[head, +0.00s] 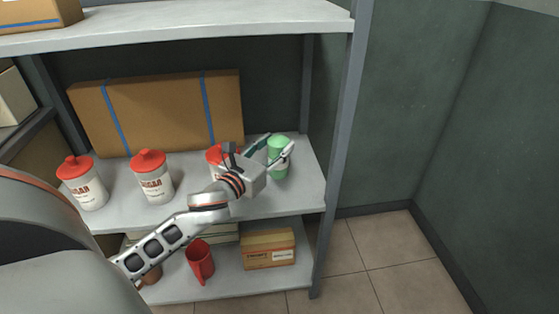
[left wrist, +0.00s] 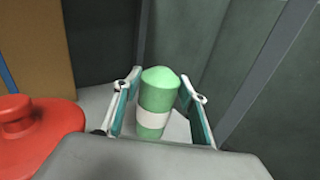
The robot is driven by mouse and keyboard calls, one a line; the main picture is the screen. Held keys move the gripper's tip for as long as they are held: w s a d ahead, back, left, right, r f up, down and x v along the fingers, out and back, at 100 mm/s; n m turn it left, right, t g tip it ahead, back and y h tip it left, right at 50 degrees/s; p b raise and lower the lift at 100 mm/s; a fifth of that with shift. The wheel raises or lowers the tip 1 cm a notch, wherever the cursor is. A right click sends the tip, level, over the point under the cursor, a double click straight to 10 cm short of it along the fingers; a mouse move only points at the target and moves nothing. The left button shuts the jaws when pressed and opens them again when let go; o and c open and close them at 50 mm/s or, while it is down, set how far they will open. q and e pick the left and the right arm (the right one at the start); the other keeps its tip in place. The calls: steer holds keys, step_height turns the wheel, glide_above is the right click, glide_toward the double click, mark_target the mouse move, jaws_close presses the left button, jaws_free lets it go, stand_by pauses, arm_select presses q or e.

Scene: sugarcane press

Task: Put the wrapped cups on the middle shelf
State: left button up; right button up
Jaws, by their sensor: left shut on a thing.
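A green wrapped cup (head: 279,153) with a pale band is at the right end of the middle shelf (head: 303,195). It also shows in the left wrist view (left wrist: 158,100), upright between the two fingers. My left gripper (head: 270,152) is shut on this cup, with one finger on each side of it. In the left wrist view my left gripper (left wrist: 160,108) has the cup in the middle. I cannot tell whether the cup's base touches the shelf. No other wrapped cup shows. My right gripper is not in view.
Several white jars with red lids, such as one at the left (head: 85,185) and one beside it (head: 153,180), stand on the middle shelf. A big cardboard box (head: 160,110) is behind them. A red mug (head: 200,262) and a small box (head: 268,249) are on the lower shelf. A shelf post (head: 340,140) stands right of the cup.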

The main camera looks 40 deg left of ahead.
arm_select(q)
step_height(320, 180, down, 4)
steer(key=shift+f+b, duration=0.1)
steer(key=shift+b, duration=0.7)
steer(key=shift+f, duration=0.25)
steer(key=shift+r, duration=0.35)
steer(key=shift+f, duration=0.1)
steer(key=o, duration=1.3)
steer(key=shift+f, duration=0.1)
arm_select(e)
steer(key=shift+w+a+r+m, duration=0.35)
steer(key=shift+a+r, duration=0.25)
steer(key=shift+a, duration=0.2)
